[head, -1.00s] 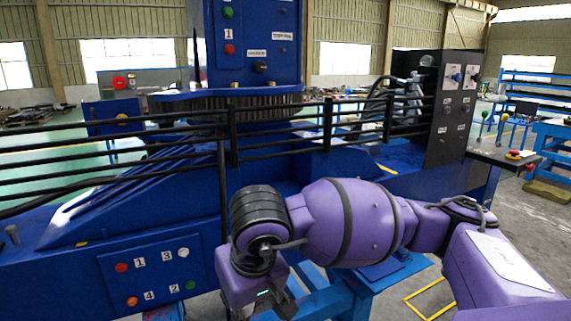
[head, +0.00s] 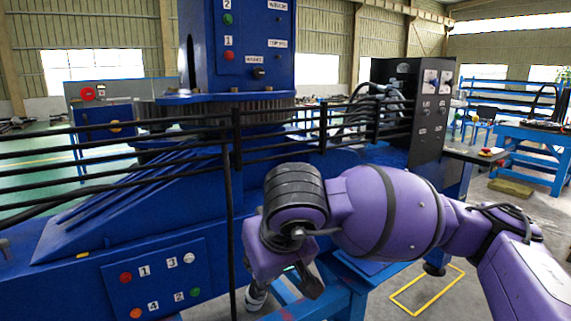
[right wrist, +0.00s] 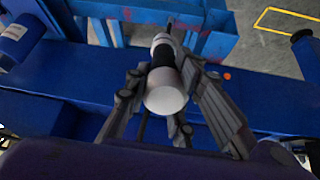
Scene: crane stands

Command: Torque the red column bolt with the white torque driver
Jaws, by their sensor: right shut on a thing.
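The white torque driver (right wrist: 166,98) is between the fingers of my right gripper (right wrist: 164,82) in the right wrist view; it has a pale round end, a dark middle and a thin dark tip pointing away. In the head view a bit of the white driver (head: 256,297) shows below the purple wrist, and my right gripper (head: 285,285) is mostly hidden behind it. A red bolt (head: 229,56) marked 1 sits on the blue column (head: 210,30), below a green one (head: 228,19). The gripper is low and well away from it. My left gripper is not in view.
Black railings (head: 110,155) cross in front of the column. A lower blue panel (head: 160,280) has red, white, orange and green bolts with number labels; its red bolt (head: 125,277) is also marked 1. A black control cabinet (head: 428,110) stands right. Grey floor lies at the right.

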